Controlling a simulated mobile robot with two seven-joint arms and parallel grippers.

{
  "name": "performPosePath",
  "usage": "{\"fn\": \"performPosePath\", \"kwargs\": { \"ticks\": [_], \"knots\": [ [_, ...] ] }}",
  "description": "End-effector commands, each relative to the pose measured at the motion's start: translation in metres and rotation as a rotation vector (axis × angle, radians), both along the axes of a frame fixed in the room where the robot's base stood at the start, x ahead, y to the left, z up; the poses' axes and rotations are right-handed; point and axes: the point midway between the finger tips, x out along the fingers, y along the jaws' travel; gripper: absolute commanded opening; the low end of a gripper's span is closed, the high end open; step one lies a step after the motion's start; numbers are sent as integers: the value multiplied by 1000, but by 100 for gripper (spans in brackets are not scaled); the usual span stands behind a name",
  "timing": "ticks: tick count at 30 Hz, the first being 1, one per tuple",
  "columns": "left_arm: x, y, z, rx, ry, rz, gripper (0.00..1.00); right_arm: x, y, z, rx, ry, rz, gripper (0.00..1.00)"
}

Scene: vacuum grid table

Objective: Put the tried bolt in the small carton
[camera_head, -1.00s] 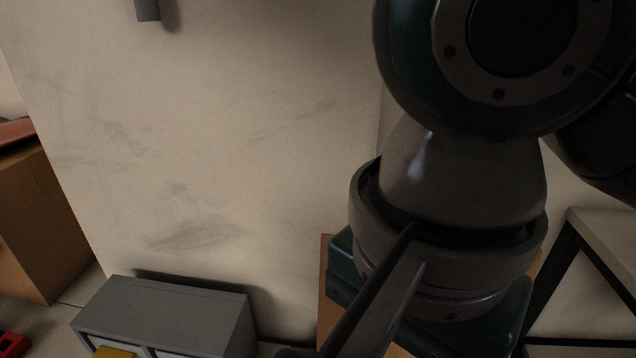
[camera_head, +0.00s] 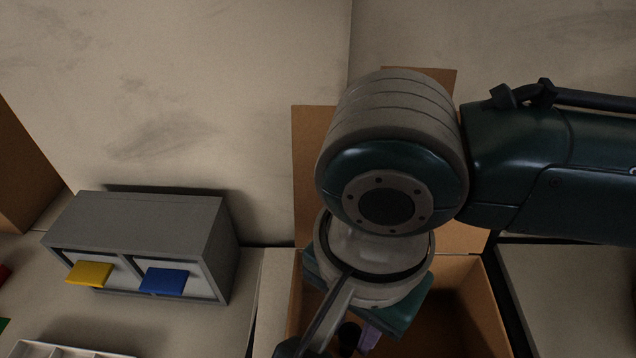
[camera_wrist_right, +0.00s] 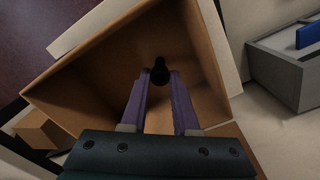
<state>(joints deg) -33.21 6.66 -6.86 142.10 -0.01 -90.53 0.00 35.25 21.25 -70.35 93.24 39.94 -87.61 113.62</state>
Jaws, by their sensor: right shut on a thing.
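An open brown cardboard carton (camera_head: 488,300) stands at the lower right in the head view, flaps up, partly hidden behind my right arm. My right gripper (camera_head: 369,337) is over its opening, pointing down. In the right wrist view the purple fingers of the gripper (camera_wrist_right: 160,80) are shut on a dark bolt (camera_wrist_right: 160,68) at their tips. The bolt shows against the inside of the carton (camera_wrist_right: 205,55); I cannot tell its height above the floor of the carton. My left gripper is not in view.
A grey cabinet (camera_head: 150,225) with a yellow handle (camera_head: 90,273) and a blue handle (camera_head: 164,281) stands left of the carton. A white tray (camera_head: 60,350) shows at the bottom left edge. A brown box (camera_head: 25,170) is at the far left.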

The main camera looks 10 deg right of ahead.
Motion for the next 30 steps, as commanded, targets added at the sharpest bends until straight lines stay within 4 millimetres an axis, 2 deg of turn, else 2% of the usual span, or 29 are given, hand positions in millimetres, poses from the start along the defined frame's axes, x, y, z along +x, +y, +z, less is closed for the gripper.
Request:
{"fn": "performPosePath", "kwargs": {
  "ticks": [5, 6, 13, 20, 23, 26, 30],
  "knots": [
    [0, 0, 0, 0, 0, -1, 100, 0, 0, -3, 1, 1, 0, 0],
    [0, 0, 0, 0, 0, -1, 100, 0, 0, -3, 0, 0, 1, 33],
    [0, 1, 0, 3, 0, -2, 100, 0, 0, -3, 0, 0, 0, 59],
    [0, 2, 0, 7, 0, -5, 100, 0, 0, -2, 0, 0, 0, 59],
    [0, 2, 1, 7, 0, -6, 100, 0, 0, 4, 0, 0, -1, 59],
    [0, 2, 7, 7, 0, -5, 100, 0, 0, 20, 2, 1, 0, 59],
    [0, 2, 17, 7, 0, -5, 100, 1, 1, 52, 3, -2, 1, 59]
  ]
}}
